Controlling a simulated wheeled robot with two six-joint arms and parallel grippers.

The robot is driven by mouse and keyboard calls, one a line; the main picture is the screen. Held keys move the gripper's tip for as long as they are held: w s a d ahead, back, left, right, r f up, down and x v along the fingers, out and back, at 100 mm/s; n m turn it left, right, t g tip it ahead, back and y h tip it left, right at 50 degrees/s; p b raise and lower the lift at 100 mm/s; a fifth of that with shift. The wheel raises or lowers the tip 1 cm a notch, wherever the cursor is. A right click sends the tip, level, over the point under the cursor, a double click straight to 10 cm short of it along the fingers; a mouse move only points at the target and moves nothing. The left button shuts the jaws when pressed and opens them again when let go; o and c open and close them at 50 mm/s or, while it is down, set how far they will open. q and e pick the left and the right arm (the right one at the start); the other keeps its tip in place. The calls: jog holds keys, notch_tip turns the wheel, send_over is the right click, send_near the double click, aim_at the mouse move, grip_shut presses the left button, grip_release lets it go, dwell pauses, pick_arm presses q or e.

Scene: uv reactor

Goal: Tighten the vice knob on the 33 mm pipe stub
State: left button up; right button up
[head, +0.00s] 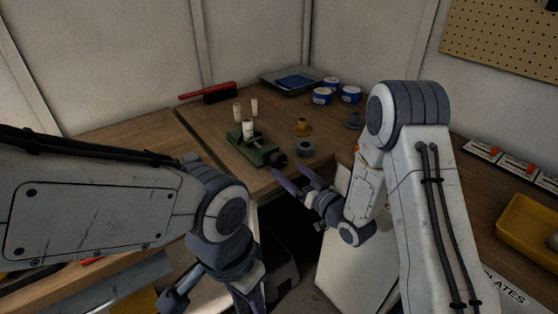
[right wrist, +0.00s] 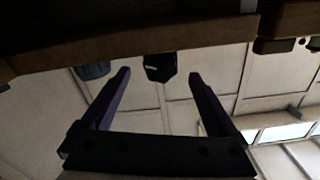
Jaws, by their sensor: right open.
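The green vice (head: 262,153) stands on the wooden bench near its front corner, with a whitish pipe stub (head: 248,128) upright in it. Its dark knob (head: 278,160) faces the bench's front edge. In the right wrist view, which looks upside down, the dark knob (right wrist: 160,68) with a pale mark shows beyond and between the fingertips. My right gripper (head: 290,172) is open and empty, just in front of the knob and apart from it; its fingers also show in the right wrist view (right wrist: 157,75). My left arm reaches the bottom edge, its fingers out of clear sight.
Two more pale stubs (head: 237,112) (head: 254,107) stand behind the vice. A grey ring-like part (head: 305,149) and a yellow part (head: 302,127) sit to its right. Blue-and-white tins (head: 322,96), a tray (head: 292,81) and a red-handled brush (head: 208,93) lie farther back. A yellow bin (head: 530,230) is far right.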

aim_at(281, 164)
jog(key=shift+p+x, duration=0.35)
jog(key=shift+x, duration=2.4)
